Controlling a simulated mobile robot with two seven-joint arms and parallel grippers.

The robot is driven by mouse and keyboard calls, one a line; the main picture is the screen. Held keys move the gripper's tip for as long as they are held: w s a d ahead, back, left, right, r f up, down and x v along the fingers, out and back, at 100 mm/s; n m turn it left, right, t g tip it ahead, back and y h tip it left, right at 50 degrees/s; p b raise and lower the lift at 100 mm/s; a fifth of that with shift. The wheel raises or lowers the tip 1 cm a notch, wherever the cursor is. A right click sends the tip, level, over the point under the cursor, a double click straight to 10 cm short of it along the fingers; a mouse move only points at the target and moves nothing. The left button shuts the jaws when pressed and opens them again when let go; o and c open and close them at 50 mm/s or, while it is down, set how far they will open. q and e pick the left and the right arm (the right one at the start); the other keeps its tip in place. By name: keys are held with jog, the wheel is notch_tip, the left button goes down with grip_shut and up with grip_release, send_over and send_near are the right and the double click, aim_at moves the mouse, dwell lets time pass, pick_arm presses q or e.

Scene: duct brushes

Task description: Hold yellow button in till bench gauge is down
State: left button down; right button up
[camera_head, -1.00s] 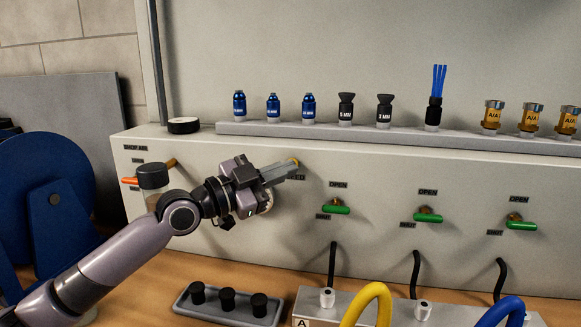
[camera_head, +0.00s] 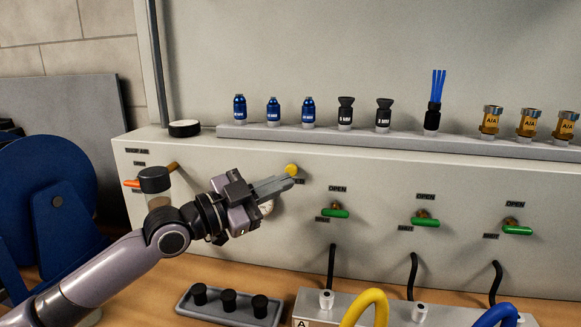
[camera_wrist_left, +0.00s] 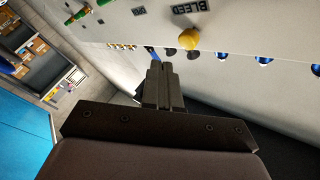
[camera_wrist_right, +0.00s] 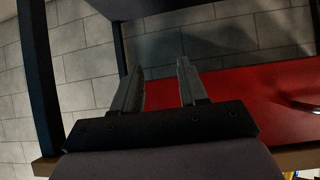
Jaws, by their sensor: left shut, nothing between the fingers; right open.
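The yellow button (camera_head: 291,170) sticks out of the grey panel beside the partly hidden BLEED label. My left gripper (camera_head: 286,182) is shut and empty, its tips just below and in front of the button in the head view. In the left wrist view the button (camera_wrist_left: 189,39) stands apart from the fingertips (camera_wrist_left: 160,66), up and to the right. A round pale dial (camera_head: 267,208), likely the bench gauge, is mostly hidden behind my left gripper; its needle cannot be read. My right gripper (camera_wrist_right: 160,85) is open and empty, away from the panel.
Green valve handles (camera_head: 335,213) line the panel to the right, and an orange handle (camera_head: 131,184) is at left. A shelf (camera_head: 380,137) above carries several fittings. A tray with black plugs (camera_head: 229,300) lies on the bench below. A red surface (camera_wrist_right: 260,100) shows in the right wrist view.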

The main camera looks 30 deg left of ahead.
pick_arm(q)
jog(key=s, duration=0.1)
jog(key=s+p, duration=0.1)
jog(key=s, duration=0.1)
jog(key=shift+d, duration=0.4)
jog(key=shift+s, duration=0.15)
